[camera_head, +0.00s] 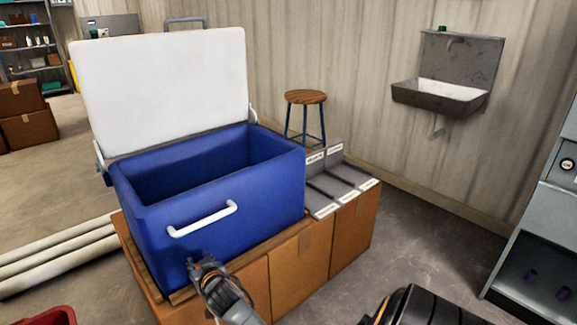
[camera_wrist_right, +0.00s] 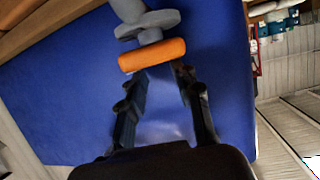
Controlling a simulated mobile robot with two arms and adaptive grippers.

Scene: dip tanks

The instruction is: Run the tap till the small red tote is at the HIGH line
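A large blue cooler box (camera_head: 237,223) stands with its white lid up. In the right wrist view, a tap (camera_wrist_right: 143,28) with a grey stem and an orange handle (camera_wrist_right: 152,55) sticks out from the blue wall (camera_wrist_right: 70,90). My right gripper (camera_wrist_right: 161,73) is open, its two fingers apart and the orange handle just past their tips. In the head view, my right gripper (camera_head: 203,264) is low at the cooler's front. Part of a red container (camera_head: 50,316) shows at the bottom left edge; its inside and any HIGH line are out of sight. My left gripper is not in view.
The cooler rests on cardboard boxes (camera_head: 300,268), beside grey labelled trays (camera_head: 335,180). A wooden stool (camera_head: 306,97) stands behind, and a metal sink (camera_head: 440,95) hangs on the wall. White pipes (camera_head: 60,250) lie at left. The floor at right is partly clear.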

